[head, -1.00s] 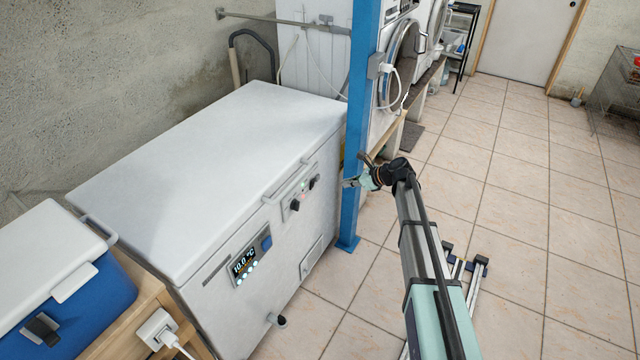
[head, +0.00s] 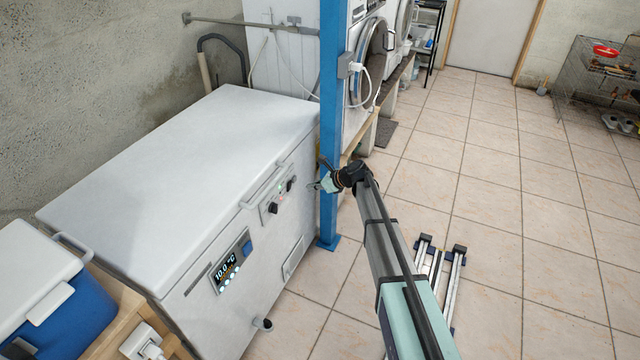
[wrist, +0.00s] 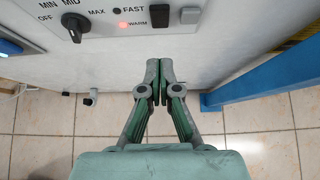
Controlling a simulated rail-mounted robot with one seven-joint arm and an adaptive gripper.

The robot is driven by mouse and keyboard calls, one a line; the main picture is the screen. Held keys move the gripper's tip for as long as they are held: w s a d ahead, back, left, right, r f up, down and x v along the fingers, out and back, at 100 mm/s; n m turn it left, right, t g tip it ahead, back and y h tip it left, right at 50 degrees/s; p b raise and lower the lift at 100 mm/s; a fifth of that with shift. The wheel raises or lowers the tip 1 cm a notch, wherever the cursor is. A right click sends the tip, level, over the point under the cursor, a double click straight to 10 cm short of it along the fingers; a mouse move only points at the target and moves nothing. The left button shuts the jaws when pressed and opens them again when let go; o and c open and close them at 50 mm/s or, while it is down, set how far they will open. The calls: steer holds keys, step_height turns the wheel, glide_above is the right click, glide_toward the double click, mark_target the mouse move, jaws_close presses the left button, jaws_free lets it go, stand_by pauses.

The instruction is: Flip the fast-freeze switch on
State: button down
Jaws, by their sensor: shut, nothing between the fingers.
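The white chest freezer (head: 185,165) stands at the left in the head view, lid closed. Its control panel (head: 284,194) is on the front face near the right end. In the wrist view, a black switch (wrist: 159,15) sits at the panel's right, beside the FAST and WARM labels; its tilt is hard to tell. My gripper (wrist: 160,78) is shut and empty, below the switch in the wrist view. The head view shows my gripper (head: 313,186) just right of the panel, apparently apart from it.
A blue post (head: 330,120) stands at the freezer's right end, close behind my gripper. A temperature display (head: 226,268) is lower left on the freezer front. A blue cooler (head: 70,318) is at the lower left. The tiled floor at right is mostly open.

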mark_target(290, 186)
steer(key=shift+w+a+f+p, duration=0.25)
steer(key=shift+w+a, duration=0.15)
steer(key=shift+a, duration=0.65)
steer(key=shift+w+a+f+p, duration=0.25)
steer(key=shift+w+a, duration=0.2)
steer(key=shift+a, duration=0.65)
steer(key=shift+w+a+f+p, duration=0.15)
steer(key=shift+w+a+f, duration=0.2)
steer(key=shift+a, duration=0.7)
steer(key=shift+r, duration=0.1)
